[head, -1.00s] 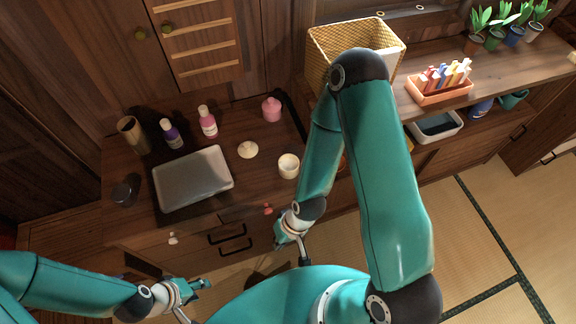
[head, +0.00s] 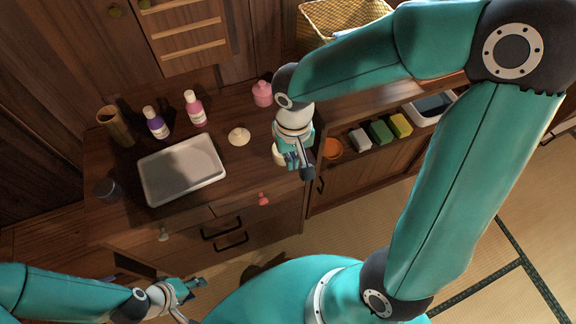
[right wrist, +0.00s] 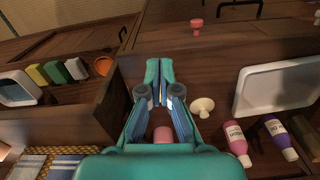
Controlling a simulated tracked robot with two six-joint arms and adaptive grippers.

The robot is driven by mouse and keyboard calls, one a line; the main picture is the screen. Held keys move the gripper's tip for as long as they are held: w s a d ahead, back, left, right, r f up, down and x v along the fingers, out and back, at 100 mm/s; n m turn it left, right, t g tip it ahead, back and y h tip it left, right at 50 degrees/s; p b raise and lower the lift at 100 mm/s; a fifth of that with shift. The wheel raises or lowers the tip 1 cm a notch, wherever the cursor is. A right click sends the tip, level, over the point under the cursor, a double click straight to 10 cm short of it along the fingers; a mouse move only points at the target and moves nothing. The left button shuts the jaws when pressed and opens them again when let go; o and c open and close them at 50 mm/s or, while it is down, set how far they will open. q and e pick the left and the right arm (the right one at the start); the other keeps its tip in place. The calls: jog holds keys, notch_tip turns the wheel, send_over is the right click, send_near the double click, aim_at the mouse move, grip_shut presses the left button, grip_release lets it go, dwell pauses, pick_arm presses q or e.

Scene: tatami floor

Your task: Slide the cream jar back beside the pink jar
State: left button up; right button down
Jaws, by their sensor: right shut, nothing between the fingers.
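The cream jar (head: 278,154) stands on the cabinet top in the head view, partly hidden by my right gripper (head: 299,169). The pink jar (head: 262,94) stands farther back, near the cabinet top's right side. It also shows in the right wrist view (right wrist: 162,134), between the finger linkages. My right gripper is shut and empty, pointing down at the cream jar's right side; I cannot tell whether it touches. In the right wrist view its closed fingers (right wrist: 159,72) are in the middle and the cream jar is hidden. My left gripper (head: 193,288) is low, in front of the drawers.
A cream lid (head: 239,137) lies left of the cream jar. A grey tray (head: 182,170), a pink bottle (head: 195,110) and a purple bottle (head: 156,124) stand farther left. A lower shelf (head: 365,155) with sponges lies to the right. Bare wood separates the lid and pink jar.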

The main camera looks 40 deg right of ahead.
aim_at(288, 171)
jog(key=shift+w+d+f, duration=0.25)
jog(key=shift+w+f, duration=0.35)
jog(key=shift+f, duration=1)
jog(key=shift+w+d+f, duration=0.2)
jog(key=shift+w+f, duration=0.45)
jog(key=shift+f, duration=0.95)
jog(key=shift+w+d+f, duration=0.25)
jog(key=shift+w+f, duration=0.35)
jog(key=shift+f, duration=1)
